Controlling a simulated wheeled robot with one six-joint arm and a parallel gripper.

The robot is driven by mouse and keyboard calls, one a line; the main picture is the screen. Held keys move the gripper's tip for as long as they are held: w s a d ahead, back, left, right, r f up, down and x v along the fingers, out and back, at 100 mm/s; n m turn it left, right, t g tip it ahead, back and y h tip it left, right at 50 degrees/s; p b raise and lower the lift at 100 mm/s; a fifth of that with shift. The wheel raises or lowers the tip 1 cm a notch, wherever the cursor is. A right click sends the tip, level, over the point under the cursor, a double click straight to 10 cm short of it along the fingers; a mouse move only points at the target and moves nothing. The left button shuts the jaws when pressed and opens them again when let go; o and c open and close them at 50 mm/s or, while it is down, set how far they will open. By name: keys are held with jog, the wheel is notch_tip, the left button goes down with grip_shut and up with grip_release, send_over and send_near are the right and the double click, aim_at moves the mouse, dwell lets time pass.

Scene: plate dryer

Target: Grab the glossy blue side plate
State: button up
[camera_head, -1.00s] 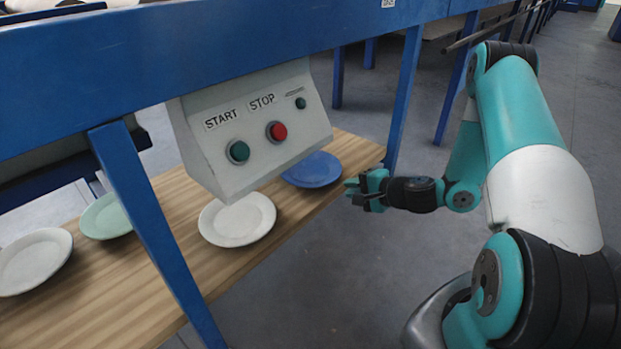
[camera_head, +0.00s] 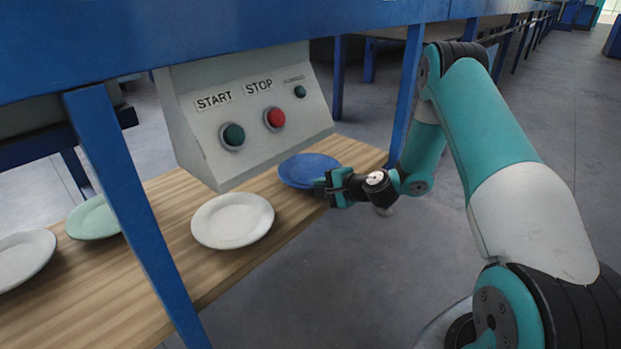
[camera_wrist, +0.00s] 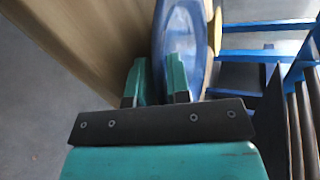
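The blue side plate (camera_head: 308,168) lies on the wooden shelf, near its right end, below the control box. My gripper (camera_head: 322,184) is at the plate's right front rim, level with the shelf edge. In the wrist view the two teal fingers (camera_wrist: 158,78) stand apart with a clear gap. The rim of the blue plate (camera_wrist: 182,32) shows just beyond and partly behind the right finger.
A white plate (camera_head: 232,220) lies left of the blue one; a pale green plate (camera_head: 92,218) and another white plate (camera_head: 22,258) lie farther left. The START/STOP box (camera_head: 250,112) hangs above the shelf (camera_head: 160,262). A blue post (camera_head: 404,98) stands behind my gripper.

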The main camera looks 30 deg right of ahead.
jog(key=shift+c, duration=0.2)
grip_shut()
jog(key=shift+r, duration=0.1)
jog(key=shift+r, duration=0.1)
